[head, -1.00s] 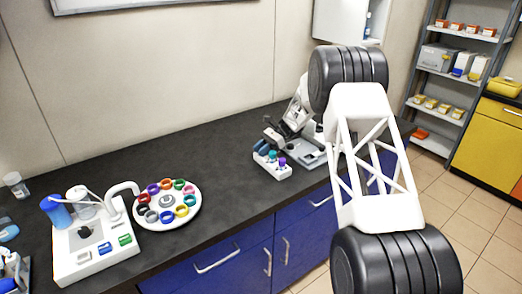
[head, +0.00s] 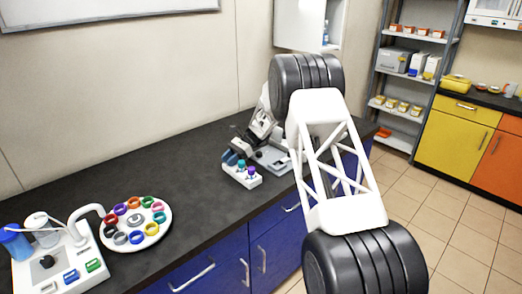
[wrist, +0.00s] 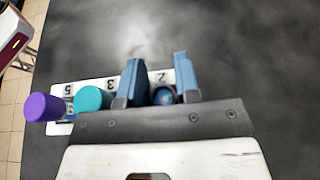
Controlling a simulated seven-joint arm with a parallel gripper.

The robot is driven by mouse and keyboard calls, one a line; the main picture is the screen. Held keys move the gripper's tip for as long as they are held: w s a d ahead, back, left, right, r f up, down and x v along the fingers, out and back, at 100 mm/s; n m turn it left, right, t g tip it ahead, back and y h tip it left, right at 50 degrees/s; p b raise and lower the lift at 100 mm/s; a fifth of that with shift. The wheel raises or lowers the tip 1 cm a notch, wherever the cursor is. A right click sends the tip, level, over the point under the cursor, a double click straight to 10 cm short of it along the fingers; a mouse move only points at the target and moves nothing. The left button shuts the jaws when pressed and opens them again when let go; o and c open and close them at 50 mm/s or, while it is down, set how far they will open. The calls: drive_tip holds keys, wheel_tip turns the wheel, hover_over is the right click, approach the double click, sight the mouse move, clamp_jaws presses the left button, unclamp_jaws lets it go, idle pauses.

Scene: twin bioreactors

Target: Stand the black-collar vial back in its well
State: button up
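My gripper (wrist: 160,85) has two blue fingers, set apart over the numbered white vial rack (wrist: 65,128). A round blue piece (wrist: 163,96) shows between the fingers, close to the numeral 2. I cannot tell whether they grip it, or whether it is the vial; no black collar can be made out. A teal-capped vial (wrist: 92,98) and a purple-capped vial (wrist: 42,107) are left of the fingers. In the head view, my gripper (head: 231,157) is at the left end of the rack (head: 243,180), with the teal cap (head: 241,163) and purple cap (head: 251,172) beside it.
A white round carousel with several coloured rings (head: 137,223) and a white bench device (head: 60,262) stand at the left. A grey and white instrument (head: 274,158) is right behind the rack. The dark counter (head: 190,172) is bare between carousel and rack.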

drive_tip(key=shift+o, duration=0.7)
drive_tip(key=shift+s+d+f, duration=0.2)
drive_tip(key=shift+s+f, duration=0.1)
drive_tip(key=shift+f, duration=0.1)
drive_tip(key=shift+m+y, duration=0.3)
drive_tip(key=r, duration=0.8)
drive_tip(key=shift+w+d, duration=0.3)
drive_tip(key=shift+w, duration=0.05)
drive_tip(key=shift+w+d+f+m+t+y, duration=0.4)
drive_tip(key=shift+w+d+m+t, duration=1.6)
drive_tip(key=shift+d, duration=2.95)
drive_tip(key=shift+w+d+f+m+t+y, duration=0.4)
drive_tip(key=shift+w+d+m+t, duration=0.65)
drive_tip(key=shift+d+m+t, duration=2.85)
drive_tip(key=shift+w+d+f+m+t+y, duration=0.35)
drive_tip(key=shift+w+d+m+t, duration=1)
drive_tip(key=shift+d, duration=4.6)
drive_tip(key=shift+w+n+t, duration=0.15)
drive_tip(key=shift+n+t, duration=0.1)
drive_tip(key=shift+n, duration=0.2)
